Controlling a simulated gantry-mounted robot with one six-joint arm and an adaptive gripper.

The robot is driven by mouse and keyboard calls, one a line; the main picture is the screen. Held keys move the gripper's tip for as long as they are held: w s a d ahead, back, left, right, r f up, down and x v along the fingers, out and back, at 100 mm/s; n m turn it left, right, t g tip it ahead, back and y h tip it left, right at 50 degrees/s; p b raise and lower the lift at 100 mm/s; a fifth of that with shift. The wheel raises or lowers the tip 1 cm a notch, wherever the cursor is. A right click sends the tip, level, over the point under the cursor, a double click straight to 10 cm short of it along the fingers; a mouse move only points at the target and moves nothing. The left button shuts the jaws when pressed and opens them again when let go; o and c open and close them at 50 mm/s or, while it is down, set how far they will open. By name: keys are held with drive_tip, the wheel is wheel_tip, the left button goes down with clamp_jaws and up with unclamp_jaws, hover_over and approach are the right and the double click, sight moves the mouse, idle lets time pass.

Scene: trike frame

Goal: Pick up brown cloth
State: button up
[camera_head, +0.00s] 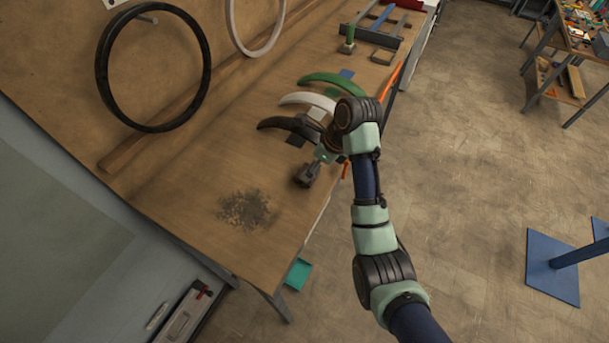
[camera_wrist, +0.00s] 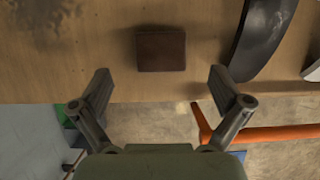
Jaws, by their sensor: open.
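The brown cloth (camera_wrist: 160,48) shows in the wrist view as a small dark brown rectangle lying flat on the wooden workbench (camera_wrist: 110,50), near its edge. My gripper (camera_wrist: 158,76) is open and empty. In the wrist view its two fingers stand apart, one to each side below the cloth, and do not touch it.
Black, white and green curved fenders (camera_head: 307,98) lie beyond my gripper. The black one (camera_wrist: 262,35) is close right of the cloth. An orange bar (camera_wrist: 268,133) runs by the bench edge. A dark speckled patch (camera_head: 245,209) marks bare bench.

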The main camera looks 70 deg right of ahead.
drive_tip(key=p+x, duration=0.1)
drive_tip(key=x, duration=0.4)
drive_tip(key=shift+s+f, duration=0.1)
drive_tip(key=shift+f, duration=0.1)
drive_tip(key=c, duration=1)
wheel_tip(320, 180, up, 10)
drive_tip(key=shift+b, duration=0.3)
